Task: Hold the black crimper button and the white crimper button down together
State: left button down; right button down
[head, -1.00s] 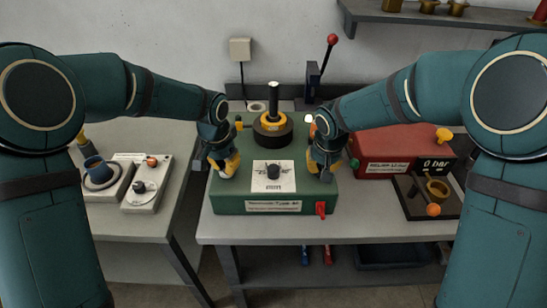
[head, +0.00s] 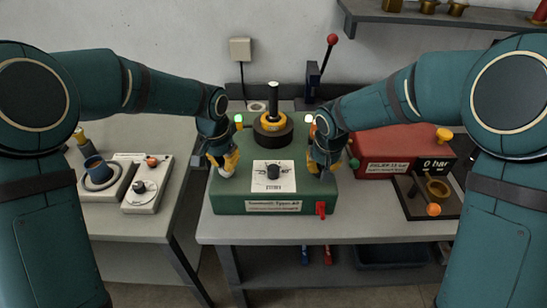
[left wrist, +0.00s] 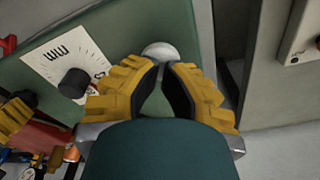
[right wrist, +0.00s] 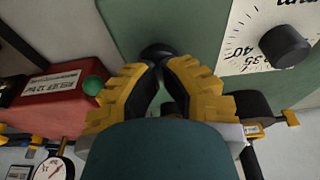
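The green crimper (head: 270,204) stands on the bench with a dial plate on its top. The white button (left wrist: 159,50) shows at the fingertips of my left gripper (left wrist: 163,64), which is shut and empty. The black button (right wrist: 157,50) shows at the fingertips of my right gripper (right wrist: 159,64), also shut and empty. In the head view my left gripper (head: 226,170) and right gripper (head: 322,168) point down at the crimper's left and right sides and mostly cover the buttons. Both fingertip pairs seem to touch their buttons; how far each is pressed is hard to tell.
Behind the dial stands a black post on a yellow and black collar (head: 273,127). Two small lamps glow, a left one (head: 238,120) and a right one (head: 309,119). A red box (head: 390,152) is to the right. Grey-white devices (head: 147,188) sit on the left table.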

pick_arm(q)
jog(key=shift+r, duration=2.9)
